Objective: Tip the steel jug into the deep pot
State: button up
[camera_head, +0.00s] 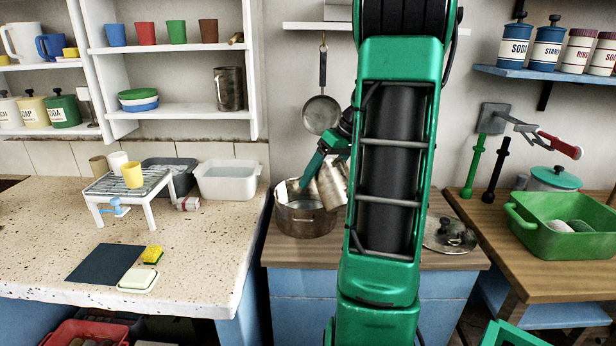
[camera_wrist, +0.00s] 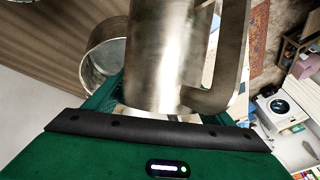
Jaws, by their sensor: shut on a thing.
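The steel jug (camera_head: 333,184) is held tilted above the right side of the deep pot, partly hidden behind my arm. My gripper (camera_head: 316,168) is shut on it. In the wrist view the jug (camera_wrist: 163,55) fills the middle, with its handle on the right. The deep pot (camera_head: 304,221) stands open on the wooden counter, just left of my arm. Its round opening also shows left of the jug in the wrist view (camera_wrist: 103,70). I cannot see any contents flowing from the jug.
A pot lid (camera_head: 449,236) lies on the counter right of my arm. A pan (camera_head: 321,113) hangs on the wall behind. A green basin (camera_head: 562,238) stands at the right. The speckled worktop (camera_head: 210,245) at the left holds a rack (camera_head: 128,183) and a white tub (camera_head: 228,183).

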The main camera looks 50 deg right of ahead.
jog(key=shift+s+a+r+t, duration=0.1)
jog(key=shift+s+r+t, duration=0.3)
jog(key=shift+t, duration=0.5)
jog(key=shift+r, duration=0.1)
